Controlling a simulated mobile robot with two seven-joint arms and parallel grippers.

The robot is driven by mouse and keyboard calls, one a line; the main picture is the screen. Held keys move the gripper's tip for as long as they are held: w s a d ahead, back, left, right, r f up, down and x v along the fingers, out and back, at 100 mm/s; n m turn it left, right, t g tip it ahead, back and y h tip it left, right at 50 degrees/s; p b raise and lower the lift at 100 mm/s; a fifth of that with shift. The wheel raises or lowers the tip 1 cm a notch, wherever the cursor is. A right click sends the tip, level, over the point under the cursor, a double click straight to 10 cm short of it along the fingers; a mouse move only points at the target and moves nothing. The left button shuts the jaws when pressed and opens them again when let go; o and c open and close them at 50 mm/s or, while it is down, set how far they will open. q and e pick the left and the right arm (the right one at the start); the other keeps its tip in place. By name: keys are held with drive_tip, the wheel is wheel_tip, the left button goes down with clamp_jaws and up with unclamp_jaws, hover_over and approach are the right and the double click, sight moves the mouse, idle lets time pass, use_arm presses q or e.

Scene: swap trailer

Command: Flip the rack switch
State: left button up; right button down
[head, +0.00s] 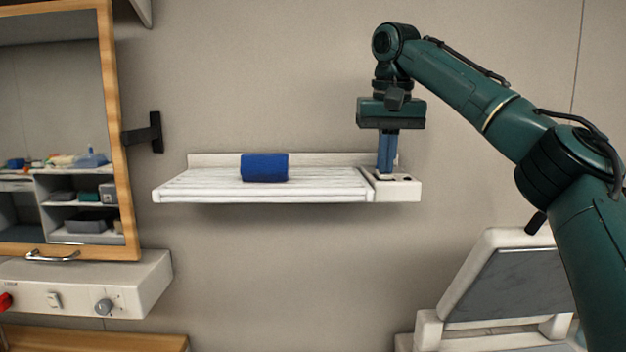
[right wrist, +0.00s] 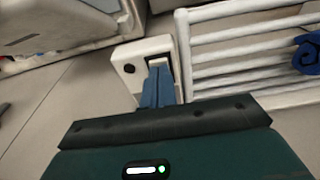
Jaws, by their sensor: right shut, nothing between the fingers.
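The white slatted rack (head: 300,193) is fixed to the wall, with a small white switch box (head: 407,190) at its right end. In the right wrist view the box (right wrist: 127,54) shows a dark round spot and a dark-edged recess with a pale rocker switch (right wrist: 157,62). My right gripper (head: 385,172) is shut and empty, pointing down with its blue fingertips at the top of the box. In the right wrist view the fingertips (right wrist: 157,75) are at the rocker and partly cover it. I cannot tell whether they touch it. My left gripper is out of view.
A rolled blue towel (head: 265,167) lies on the rack. A wood-framed mirror (head: 108,130) is at the left above a white panel (head: 140,285) with knobs. A white unit with a raised grey lid (head: 510,285) stands at the lower right.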

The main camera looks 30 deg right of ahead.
wheel_tip(320, 180, up, 3)
drive_tip(key=p, duration=0.3)
drive_tip(key=shift+f, duration=0.15)
wheel_tip(320, 180, up, 2)
drive_tip(key=shift+r, duration=1.15)
